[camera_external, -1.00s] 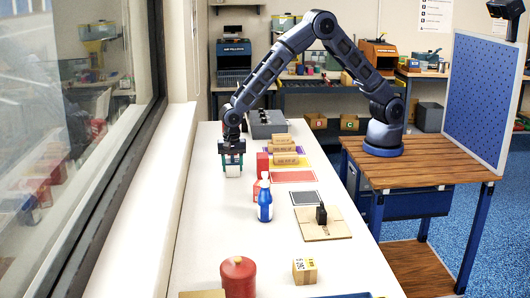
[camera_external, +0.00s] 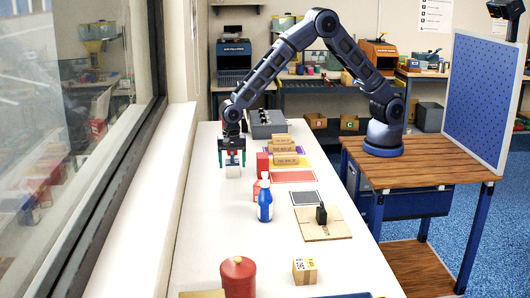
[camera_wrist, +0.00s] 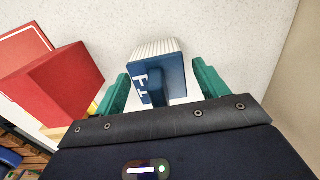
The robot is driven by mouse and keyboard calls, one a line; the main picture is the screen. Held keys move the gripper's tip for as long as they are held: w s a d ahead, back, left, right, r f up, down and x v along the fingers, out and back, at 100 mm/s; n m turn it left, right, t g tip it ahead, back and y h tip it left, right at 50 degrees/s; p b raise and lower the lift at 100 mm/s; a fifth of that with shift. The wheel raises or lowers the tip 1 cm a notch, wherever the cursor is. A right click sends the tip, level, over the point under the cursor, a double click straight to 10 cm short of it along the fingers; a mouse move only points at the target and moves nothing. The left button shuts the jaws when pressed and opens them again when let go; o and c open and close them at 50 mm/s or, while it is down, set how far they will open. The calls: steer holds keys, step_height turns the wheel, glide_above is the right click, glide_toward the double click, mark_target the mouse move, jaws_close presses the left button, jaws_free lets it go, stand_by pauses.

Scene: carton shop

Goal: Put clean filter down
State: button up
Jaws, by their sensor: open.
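The filter, a block with a white pleated body and a blue end with white lettering (camera_wrist: 158,80), stands on the white bench. In the outside view it is a small pale block (camera_external: 232,171) at the far left part of the bench, just below my gripper (camera_external: 232,160). My gripper's green fingers are spread open. In the wrist view my gripper (camera_wrist: 162,88) has one finger on each side of the filter, with gaps showing at both sides. I cannot tell from the lettering whether it is the clean one.
A red box (camera_wrist: 60,82) stands close beside the filter; it also shows in the outside view (camera_external: 262,162). A blue spray bottle (camera_external: 265,203) is nearer the camera. A grey case (camera_external: 266,123) is behind. The bench's left strip is clear.

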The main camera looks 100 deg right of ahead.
step_height(320, 180, up, 11)
steer(key=shift+f, duration=0.15)
steer(key=s+d+r+n+t, duration=0.1)
steer(key=s+d+r+n, duration=0.3)
steer(key=s+d+r, duration=0.5)
steer(key=s+d+r+n+t, duration=0.1)
steer(key=s+d+r+n, duration=0.4)
steer(key=s+r, duration=0.7)
steer(key=s+d+n+t, duration=0.1)
steer(key=s+d+n, duration=0.2)
steer(key=s, duration=1)
steer(key=s+d+n+t, duration=0.1)
steer(key=s+d+n, duration=0.3)
steer(key=s, duration=1)
steer(key=shift+r+n+t, duration=0.25)
steer(key=shift+n+t, duration=0.05)
steer(key=shift+n, duration=0.7)
